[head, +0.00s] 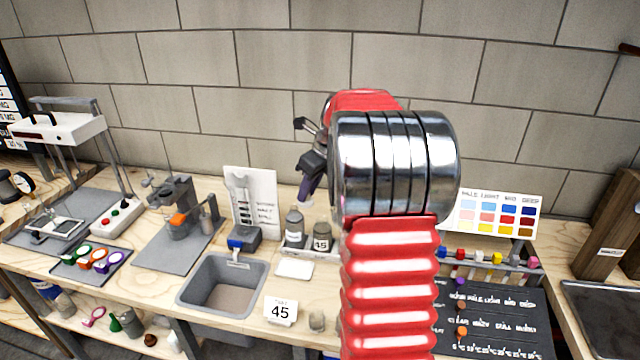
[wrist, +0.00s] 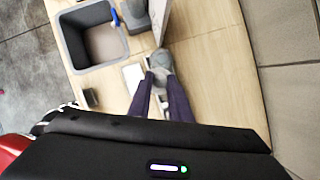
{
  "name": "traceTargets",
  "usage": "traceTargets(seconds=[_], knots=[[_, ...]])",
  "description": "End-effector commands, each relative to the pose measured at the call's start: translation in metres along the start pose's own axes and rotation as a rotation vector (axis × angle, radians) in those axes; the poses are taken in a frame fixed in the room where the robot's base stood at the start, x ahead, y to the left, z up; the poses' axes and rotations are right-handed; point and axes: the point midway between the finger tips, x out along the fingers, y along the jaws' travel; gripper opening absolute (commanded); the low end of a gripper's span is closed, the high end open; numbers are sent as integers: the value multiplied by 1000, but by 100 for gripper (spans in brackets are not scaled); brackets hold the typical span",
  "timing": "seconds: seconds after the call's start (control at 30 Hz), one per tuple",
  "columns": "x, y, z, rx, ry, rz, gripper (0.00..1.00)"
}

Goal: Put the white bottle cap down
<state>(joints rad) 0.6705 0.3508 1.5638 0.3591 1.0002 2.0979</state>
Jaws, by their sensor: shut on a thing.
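My gripper (head: 304,198) hangs above the bench at the back middle, above a grey bottle (head: 295,228); my red and chrome arm covers part of it. In the wrist view its two dark purple fingers (wrist: 160,76) are closed in on something at their tips. The white bottle cap cannot be made out clearly between them. A greyish round top (wrist: 162,59) shows just beyond the fingertips; I cannot tell whether they touch it. A second bottle (head: 321,235), behind a "45" label, stands to the right of the grey one. A small white pad (head: 295,268) lies in front of the bottles.
A grey open bin (head: 222,285) is set in the bench left of the pad. A "45" card (head: 280,310) and a small jar (head: 317,321) stand near the front edge. A white chart board (head: 252,203) stands behind. A rack of coloured pieces (head: 490,260) is at right.

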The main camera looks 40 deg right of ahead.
Motion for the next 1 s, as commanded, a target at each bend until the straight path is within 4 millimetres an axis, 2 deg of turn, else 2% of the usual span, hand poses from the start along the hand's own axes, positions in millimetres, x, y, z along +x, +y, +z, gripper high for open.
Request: traceTargets(seconds=[0.47,1.0], knots=[[58,84,26,-694,0,292,0],[115,202,37,-1660,1,692,0]])
